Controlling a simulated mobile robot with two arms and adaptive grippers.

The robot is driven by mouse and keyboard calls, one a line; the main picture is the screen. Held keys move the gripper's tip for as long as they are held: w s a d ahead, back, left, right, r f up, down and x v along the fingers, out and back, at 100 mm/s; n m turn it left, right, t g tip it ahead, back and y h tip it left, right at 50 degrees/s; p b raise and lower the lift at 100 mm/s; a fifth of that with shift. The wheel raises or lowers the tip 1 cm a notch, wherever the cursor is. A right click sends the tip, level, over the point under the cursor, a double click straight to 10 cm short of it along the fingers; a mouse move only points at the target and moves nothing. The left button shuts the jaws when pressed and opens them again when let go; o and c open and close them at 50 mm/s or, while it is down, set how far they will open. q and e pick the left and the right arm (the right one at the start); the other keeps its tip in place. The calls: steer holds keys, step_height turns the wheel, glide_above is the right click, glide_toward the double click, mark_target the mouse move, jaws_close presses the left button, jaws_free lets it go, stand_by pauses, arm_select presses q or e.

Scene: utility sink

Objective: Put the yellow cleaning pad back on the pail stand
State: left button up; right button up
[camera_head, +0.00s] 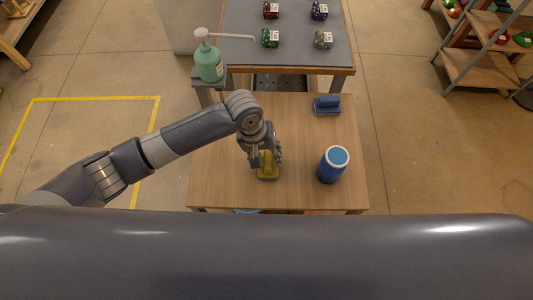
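The yellow cleaning pad (268,172) shows near the front middle of a light wooden tabletop, directly under my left gripper (262,160). The gripper points down from above and covers part of the pad. I cannot tell whether its fingers are closed on the pad, or whether the pad touches the tabletop. A blue pail (328,169) with a lighter blue top stands to the right of the pad. The wooden top (220,165) under them may be the pail stand; the view does not make this certain. My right gripper is not in view.
A blue pad-like item (327,104) lies at the back right of the wooden top. A green pump bottle (209,64) stands on a small holder at the back left. Shelves (480,65) stand far right.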

arm_select(q)
steer(key=shift+r, duration=0.55)
steer(key=v, duration=1.1)
steer(key=shift+b, duration=0.4)
